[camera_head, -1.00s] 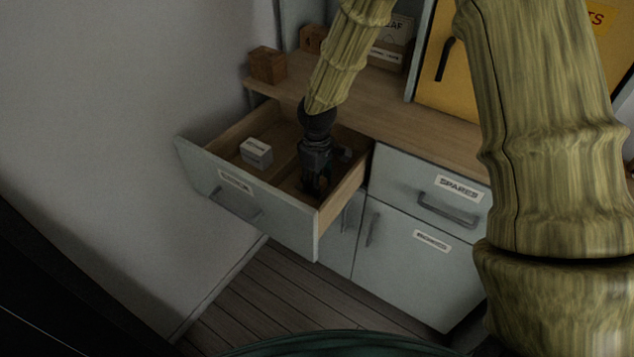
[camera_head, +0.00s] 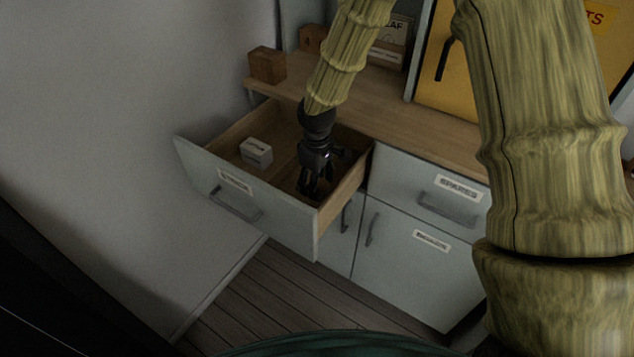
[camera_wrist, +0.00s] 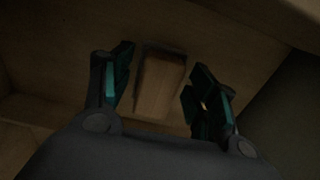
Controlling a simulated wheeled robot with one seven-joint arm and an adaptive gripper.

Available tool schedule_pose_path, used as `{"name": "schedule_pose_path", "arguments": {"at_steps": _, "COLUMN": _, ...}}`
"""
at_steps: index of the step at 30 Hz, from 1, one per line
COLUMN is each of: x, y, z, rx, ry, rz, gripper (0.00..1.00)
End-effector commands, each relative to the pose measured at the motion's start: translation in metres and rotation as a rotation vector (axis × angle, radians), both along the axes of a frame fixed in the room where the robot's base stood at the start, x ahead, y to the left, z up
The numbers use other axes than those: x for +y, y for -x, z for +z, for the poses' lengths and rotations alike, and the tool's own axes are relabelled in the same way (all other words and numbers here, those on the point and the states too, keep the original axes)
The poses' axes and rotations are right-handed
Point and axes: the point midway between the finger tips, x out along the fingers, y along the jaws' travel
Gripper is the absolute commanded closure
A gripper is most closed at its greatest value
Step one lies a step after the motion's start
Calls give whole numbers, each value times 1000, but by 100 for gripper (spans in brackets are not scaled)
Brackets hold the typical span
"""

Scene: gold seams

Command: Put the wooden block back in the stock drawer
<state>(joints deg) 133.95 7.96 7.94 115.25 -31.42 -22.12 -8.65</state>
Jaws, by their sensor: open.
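The stock drawer (camera_head: 290,222) is pulled open below the counter at the left. My gripper (camera_head: 313,192) is down inside its right part. In the wrist view my gripper (camera_wrist: 160,95) is open, one finger on each side of the wooden block (camera_wrist: 160,84). The block lies on the drawer floor between the fingers, with gaps visible on both sides. In the head view the block is hidden behind my gripper.
A small labelled box (camera_head: 256,152) lies in the drawer's left part. The drawer's right side wall (camera_head: 345,188) is close to my gripper. A brown wooden cube (camera_head: 267,65) stands on the counter (camera_head: 410,98). The spares drawer (camera_head: 430,190) at right is shut.

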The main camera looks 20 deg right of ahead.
Motion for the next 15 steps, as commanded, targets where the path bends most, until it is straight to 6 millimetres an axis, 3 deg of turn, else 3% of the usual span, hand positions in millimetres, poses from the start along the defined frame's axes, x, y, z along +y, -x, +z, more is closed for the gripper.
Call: {"name": "schedule_pose_path", "arguments": {"at_steps": 15, "x": 0, "y": 0, "z": 80, "rx": -2, "ry": 0, "rz": 1, "gripper": 41}}
